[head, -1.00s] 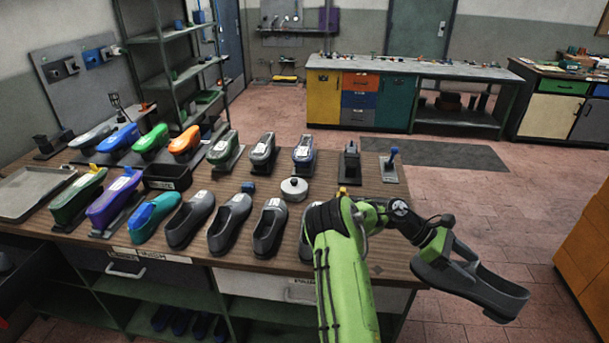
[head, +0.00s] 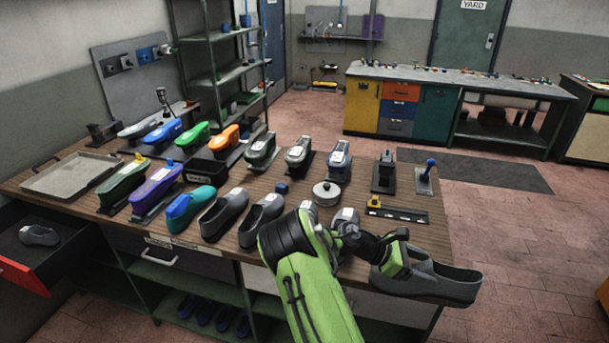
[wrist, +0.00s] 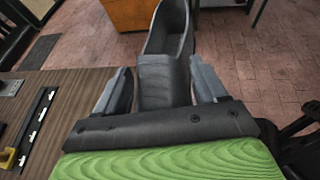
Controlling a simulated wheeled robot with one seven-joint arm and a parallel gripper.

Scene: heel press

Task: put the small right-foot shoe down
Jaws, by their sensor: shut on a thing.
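A dark grey slip-on shoe (head: 440,284) is held by my gripper (head: 397,263) off the table's right front corner, over or just past the edge. In the wrist view the gripper (wrist: 162,82) has one finger on each side of the shoe (wrist: 168,30), whose opening faces away. The head view shows it lying roughly level, toe to the left. I cannot tell its foot side or size from its shape. Similar grey shoes, one (head: 223,214) and another (head: 262,219), stand in the front row on the wooden table (head: 435,222); my arm hides part of that row.
Coloured shoe forms, one purple (head: 156,190) and one teal (head: 190,208), fill the table's left and middle. A white round lidded item (head: 326,194) and a black strip with a yellow piece (head: 397,212) lie to the right. An open red-fronted drawer (head: 25,277) at far left holds a grey shoe (head: 38,235).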

